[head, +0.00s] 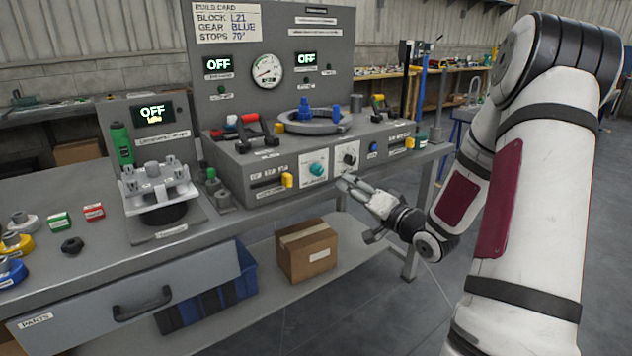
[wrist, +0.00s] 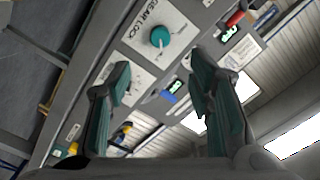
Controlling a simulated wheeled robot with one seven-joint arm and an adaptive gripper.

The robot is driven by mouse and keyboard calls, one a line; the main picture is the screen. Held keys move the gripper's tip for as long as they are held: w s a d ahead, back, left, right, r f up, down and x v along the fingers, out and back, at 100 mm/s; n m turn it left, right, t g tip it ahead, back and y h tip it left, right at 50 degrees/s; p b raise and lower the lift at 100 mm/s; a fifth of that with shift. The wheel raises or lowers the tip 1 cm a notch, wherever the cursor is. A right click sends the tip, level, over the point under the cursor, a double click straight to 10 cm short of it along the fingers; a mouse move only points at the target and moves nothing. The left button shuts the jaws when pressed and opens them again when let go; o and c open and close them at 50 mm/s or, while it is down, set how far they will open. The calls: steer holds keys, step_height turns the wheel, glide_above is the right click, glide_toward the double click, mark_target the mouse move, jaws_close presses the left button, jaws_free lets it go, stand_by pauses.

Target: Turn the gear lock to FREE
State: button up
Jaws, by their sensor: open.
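The gear lock is a round teal knob (head: 316,169) on a white plate at the front of the grey console. In the wrist view, the teal knob (wrist: 159,36) shows beyond the fingertips, beside the label GEAR LOCK. Its pointer setting is too small to tell. My gripper (head: 350,184) is open and empty, in front of and a little below the console face, right of the teal knob and apart from it. Its two fingers (wrist: 160,78) are spread in the wrist view, with nothing between them.
A black knob (head: 348,158) sits on the plate just right of the teal knob. A cardboard box (head: 307,250) stands on the lower shelf. Free floor lies right of the bench.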

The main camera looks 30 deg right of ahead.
mark_target(320, 171)
steer(key=w+b, duration=0.1)
steer(key=w, duration=0.8)
steer(key=w+b, duration=0.1)
steer(key=w, duration=0.3)
steer(key=shift+w+a+b, duration=0.15)
steer(key=shift+a+b, duration=0.1)
steer(key=shift+b, duration=0.05)
jaws_close()
